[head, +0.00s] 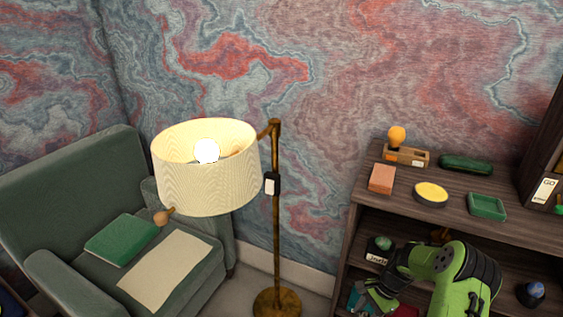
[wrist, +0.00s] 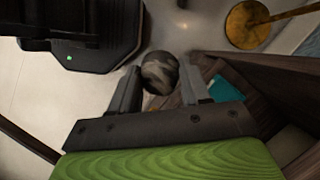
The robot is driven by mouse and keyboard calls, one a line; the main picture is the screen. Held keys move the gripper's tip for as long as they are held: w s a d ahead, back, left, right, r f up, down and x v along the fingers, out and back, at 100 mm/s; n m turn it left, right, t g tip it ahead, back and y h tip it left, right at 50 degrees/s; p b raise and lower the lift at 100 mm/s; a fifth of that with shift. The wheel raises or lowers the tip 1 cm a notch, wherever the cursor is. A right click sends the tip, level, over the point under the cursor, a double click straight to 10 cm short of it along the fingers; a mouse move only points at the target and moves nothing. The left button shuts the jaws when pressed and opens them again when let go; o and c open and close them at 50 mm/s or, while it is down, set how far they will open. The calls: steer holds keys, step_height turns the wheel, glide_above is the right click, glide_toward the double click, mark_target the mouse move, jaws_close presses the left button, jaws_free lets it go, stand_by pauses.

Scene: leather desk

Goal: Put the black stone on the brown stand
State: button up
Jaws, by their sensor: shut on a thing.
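A dark, marbled round stone (wrist: 160,72) is between the two fingers of my gripper (wrist: 158,88) in the wrist view. I take it to be the black stone; the fingers touch its sides. In the head view my gripper (head: 377,292) is low at the front of the shelf unit, and the stone cannot be made out there. A small brown thing (head: 441,235) shows on the middle shelf, mostly hidden behind my arm. It may be the brown stand, but I cannot tell for sure.
A green stone (head: 383,243) sits on a labelled stand on the middle shelf. A blue stone (head: 536,289) sits on a dark stand at right. The shelf top (head: 400,205) holds several small items. A floor lamp (head: 276,230) and green armchair (head: 70,165) stand left.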

steer(key=a+r+n+g+h+p, duration=0.1)
steer(key=a+r+n+h, duration=0.1)
steer(key=a+r+n, duration=0.2)
steer(key=s+a+r+n+g+h+p, duration=0.1)
steer(key=a+r+n, duration=0.3)
steer(key=a+n, duration=0.5)
steer(key=shift+a+r+n+g+h+p, duration=0.25)
steer(key=shift+r+n+g+h+p, duration=0.15)
steer(key=shift+n+g+h, duration=0.4)
steer(key=shift+a, duration=0.1)
